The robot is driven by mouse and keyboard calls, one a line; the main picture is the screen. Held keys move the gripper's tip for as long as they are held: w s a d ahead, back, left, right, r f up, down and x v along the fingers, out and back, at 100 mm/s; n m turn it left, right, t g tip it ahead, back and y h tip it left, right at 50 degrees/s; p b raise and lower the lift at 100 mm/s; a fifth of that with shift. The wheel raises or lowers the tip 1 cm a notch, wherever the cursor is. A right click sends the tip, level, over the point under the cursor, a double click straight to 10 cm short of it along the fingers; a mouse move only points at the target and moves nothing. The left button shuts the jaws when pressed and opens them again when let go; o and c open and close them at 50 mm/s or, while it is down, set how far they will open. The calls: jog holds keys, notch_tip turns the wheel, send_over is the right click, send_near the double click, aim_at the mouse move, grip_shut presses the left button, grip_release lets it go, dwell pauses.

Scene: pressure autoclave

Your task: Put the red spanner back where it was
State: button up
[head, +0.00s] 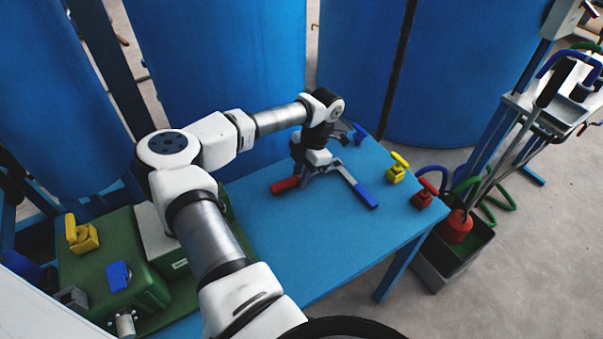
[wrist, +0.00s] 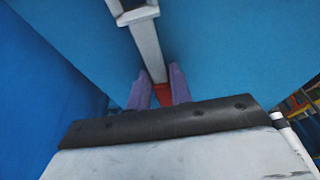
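The red spanner has a red handle (head: 285,184) and a grey shaft. It is at table height on the blue table, its handle pointing left in the head view. My gripper (head: 306,174) reaches down over it. In the wrist view the purple fingers (wrist: 158,88) stand close on both sides of the red handle (wrist: 163,95), with no clear gap, so they look shut on it. The grey shaft runs upward from there. I cannot tell if the spanner is lifted.
The blue table (head: 290,235) is clear in front. Yellow (head: 396,173) and red (head: 423,197) padlock-like blocks stand near its right edge. A green machine (head: 130,255) is at the left, blue tanks (head: 220,60) behind. A dark bin (head: 460,265) and tool rack (head: 530,105) stand right.

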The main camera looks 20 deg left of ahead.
jog(key=o, duration=0.5)
jog(key=shift+c, duration=0.2)
jog(key=shift+r+p, duration=0.5)
jog(key=shift+r, duration=0.15)
jog(key=b+v, duration=0.2)
jog(key=v, duration=1)
